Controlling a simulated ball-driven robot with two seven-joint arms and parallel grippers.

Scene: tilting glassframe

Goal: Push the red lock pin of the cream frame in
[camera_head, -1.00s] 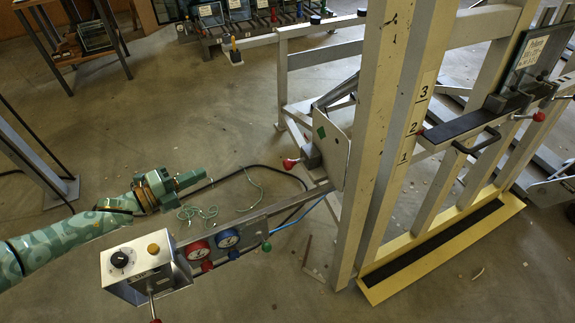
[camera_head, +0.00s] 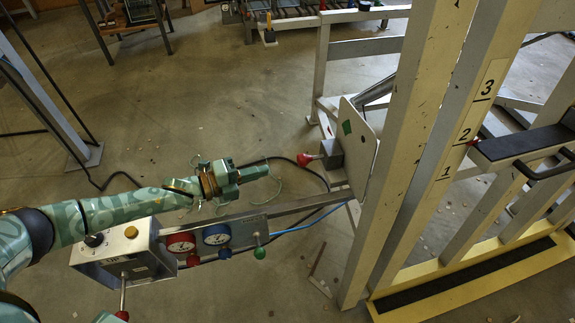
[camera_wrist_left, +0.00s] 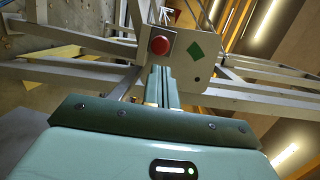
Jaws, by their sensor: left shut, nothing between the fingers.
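The red lock pin (camera_head: 304,160) has a round red knob and sticks out to the left from a grey block beside a pale plate with a green diamond. The plate is at the left side of the cream frame (camera_head: 412,150). My left gripper (camera_head: 266,171) is shut and empty, a short gap to the left of the knob and pointing toward it. In the left wrist view the red knob (camera_wrist_left: 160,45) shows face-on, just above the shut fingers (camera_wrist_left: 161,88). How far the pin sits in its block cannot be told. My right gripper is not in view.
A black cable and a blue hose pass near the pin. A dark shelf (camera_head: 525,143) juts out at the right. Open floor lies beyond my arm.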

